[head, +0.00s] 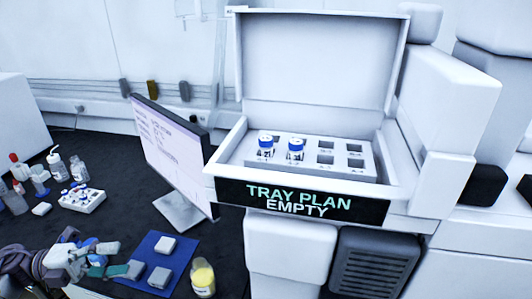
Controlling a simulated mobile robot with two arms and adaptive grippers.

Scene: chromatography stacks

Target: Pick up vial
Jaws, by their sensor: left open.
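Two blue-capped vials stand in the tray of the open white box, one at the left (265,146) and one just right of it (295,150). The tray (348,172) has several empty square holes to their right. A small white rack (88,206) on the dark bench at the left holds a few small vials, too small to make out well. My left gripper (118,259) is open at the lower left, below that rack and beside the left edge of a blue mat. Nothing shows clearly between its fingers. My right gripper is out of view.
The blue mat (181,248) carries several grey-white blocks. A monitor (170,150) stands between the bench items and the white box (225,170), labelled "TRAY PLAN EMPTY". Bottles (78,168) crowd the far left.

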